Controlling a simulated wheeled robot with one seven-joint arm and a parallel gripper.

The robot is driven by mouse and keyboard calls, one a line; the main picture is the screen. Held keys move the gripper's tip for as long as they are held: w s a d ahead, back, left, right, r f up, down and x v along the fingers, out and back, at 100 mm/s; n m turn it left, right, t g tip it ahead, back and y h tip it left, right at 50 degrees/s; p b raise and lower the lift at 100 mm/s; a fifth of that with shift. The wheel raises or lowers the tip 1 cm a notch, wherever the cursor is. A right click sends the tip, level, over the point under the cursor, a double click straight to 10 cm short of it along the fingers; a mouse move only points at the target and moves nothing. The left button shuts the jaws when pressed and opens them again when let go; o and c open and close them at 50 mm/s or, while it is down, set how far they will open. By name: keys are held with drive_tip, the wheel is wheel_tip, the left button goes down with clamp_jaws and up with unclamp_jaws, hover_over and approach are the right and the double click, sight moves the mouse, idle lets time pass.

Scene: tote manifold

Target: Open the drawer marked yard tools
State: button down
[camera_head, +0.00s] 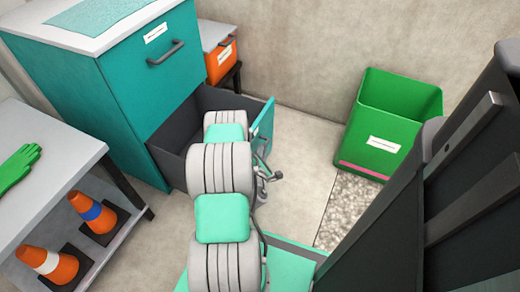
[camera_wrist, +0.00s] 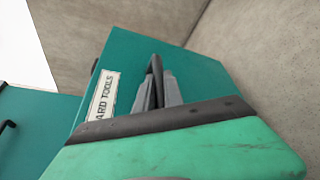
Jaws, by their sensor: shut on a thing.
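The teal drawer marked yard tools stands pulled out from the lower part of the teal cabinet (camera_head: 150,75) in the head view. Its front panel (camera_head: 267,117) is well away from the cabinet, and its dark inside (camera_head: 200,110) shows. In the wrist view the label (camera_wrist: 103,98) on the drawer front (camera_wrist: 170,65) reads "ARD TOOLS", its first letter hidden. My gripper (camera_wrist: 158,92) is shut on the dark drawer handle (camera_wrist: 157,68) beside the label. In the head view my arm hides part of the drawer and the grip on the handle.
A green bin (camera_head: 390,115) stands by the wall at right. An orange box (camera_head: 220,60) sits behind the cabinet. A grey bench (camera_head: 45,190) at left holds green gloves (camera_head: 18,165) and striped cones (camera_head: 95,212). Floor between drawer and bin is clear.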

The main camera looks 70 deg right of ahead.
idle(0.3)
drive_tip(key=c, duration=1.5)
unclamp_jaws()
drive_tip(key=shift+o, duration=0.2)
drive_tip(key=v, duration=0.8)
drive_tip(key=shift+d, duration=0.1)
